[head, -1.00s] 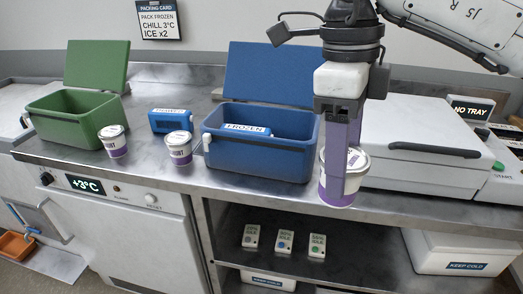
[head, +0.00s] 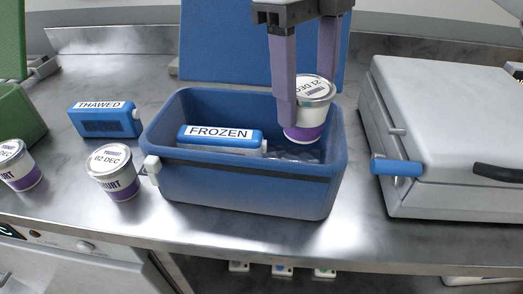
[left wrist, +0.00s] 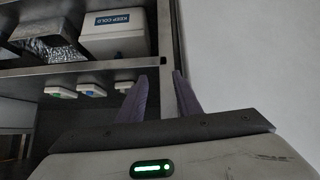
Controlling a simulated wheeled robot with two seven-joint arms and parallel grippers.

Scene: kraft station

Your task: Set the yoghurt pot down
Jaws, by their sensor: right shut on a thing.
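A white and purple yoghurt pot (head: 312,116), its lid marked 21 DEC, is held between the fingers of my right gripper (head: 307,98). The pot is tilted and sits over the right part of the open blue cool box (head: 240,190), its lower part below the box's back rim. Whether it touches the box floor or the clear packs there, I cannot tell. A blue FROZEN pack (head: 218,138) lies in the left part of the box. My left gripper (left wrist: 163,88) is open and empty in the left wrist view, near the shelf.
Two more yoghurt pots, one marked 02 DEC (head: 117,172) and one at the far left (head: 17,166), stand on the counter. A blue THAWED pack (head: 106,120) stands behind them. A grey lidded case (head: 440,130) with a blue handle stands right of the box.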

